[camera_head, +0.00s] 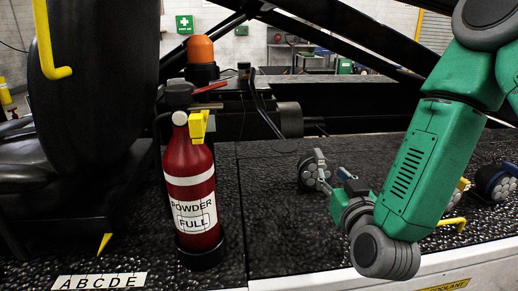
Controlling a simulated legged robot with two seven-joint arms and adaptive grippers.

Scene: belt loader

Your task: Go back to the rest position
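My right arm comes in from the upper right in the head view, with a green forearm bending down to a dark wrist joint. My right gripper (343,187) is beyond that joint, over the black textured deck (275,215). It is small, dark and partly covered by my own wrist, so I cannot tell whether its fingers are apart. I see nothing clearly held in it. A round, ribbed dark fitting with a grey lever (313,172) shows just left of it; I cannot tell if they touch. My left gripper is out of view.
A red fire extinguisher (190,160) stands upright on the deck, left of my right gripper. A black seat (95,110) with a yellow bar is at the left. An orange beacon (201,50) is behind. A blue-grey fitting (496,183) and yellow handle (451,222) lie right.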

